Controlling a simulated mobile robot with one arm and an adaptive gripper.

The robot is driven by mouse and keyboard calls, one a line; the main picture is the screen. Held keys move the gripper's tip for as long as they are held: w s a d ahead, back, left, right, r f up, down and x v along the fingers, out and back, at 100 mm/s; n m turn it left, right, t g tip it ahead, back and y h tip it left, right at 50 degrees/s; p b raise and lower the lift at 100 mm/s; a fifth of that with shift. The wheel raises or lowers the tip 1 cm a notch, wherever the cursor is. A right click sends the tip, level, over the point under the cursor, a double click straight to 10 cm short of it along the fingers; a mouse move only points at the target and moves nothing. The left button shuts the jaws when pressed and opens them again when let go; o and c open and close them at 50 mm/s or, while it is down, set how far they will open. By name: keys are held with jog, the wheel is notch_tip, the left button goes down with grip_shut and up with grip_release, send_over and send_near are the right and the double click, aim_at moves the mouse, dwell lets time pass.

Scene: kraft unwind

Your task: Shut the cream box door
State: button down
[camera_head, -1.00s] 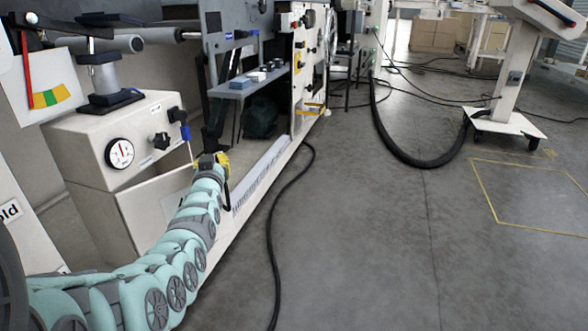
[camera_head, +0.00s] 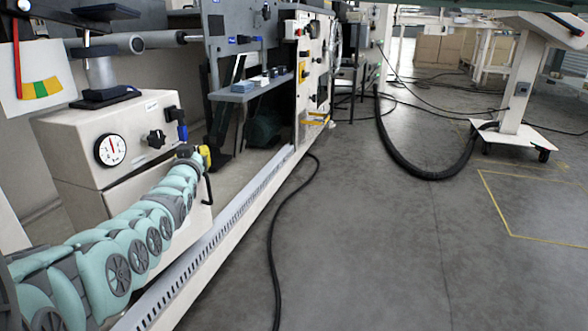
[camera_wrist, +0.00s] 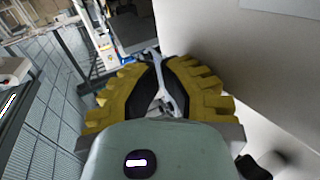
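The cream box (camera_head: 95,150) with a round gauge stands at the left in the head view. Its door (camera_head: 143,192) is the cream panel below the gauge section, partly hidden by my arm. It looks nearly in line with the box front; whether it is fully shut I cannot tell. My gripper (camera_head: 203,156), with yellow fingers, is just beyond the door's right edge. The wrist view shows its two yellow fingers (camera_wrist: 160,75) with a pale shape between them; how far apart the tips are is unclear. A cream surface (camera_wrist: 265,70) lies close on their right.
A black knob (camera_head: 156,139) and a blue-black fitting (camera_head: 180,126) stick out of the box front. A slotted rail (camera_head: 215,235) runs along the machine base. A black cable (camera_head: 275,240) lies on the floor; open floor (camera_head: 370,250) is to the right.

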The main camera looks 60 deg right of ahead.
jog(key=shift+w+b, duration=0.6)
jog(key=shift+w, duration=0.25)
jog(key=shift+s+r, duration=0.1)
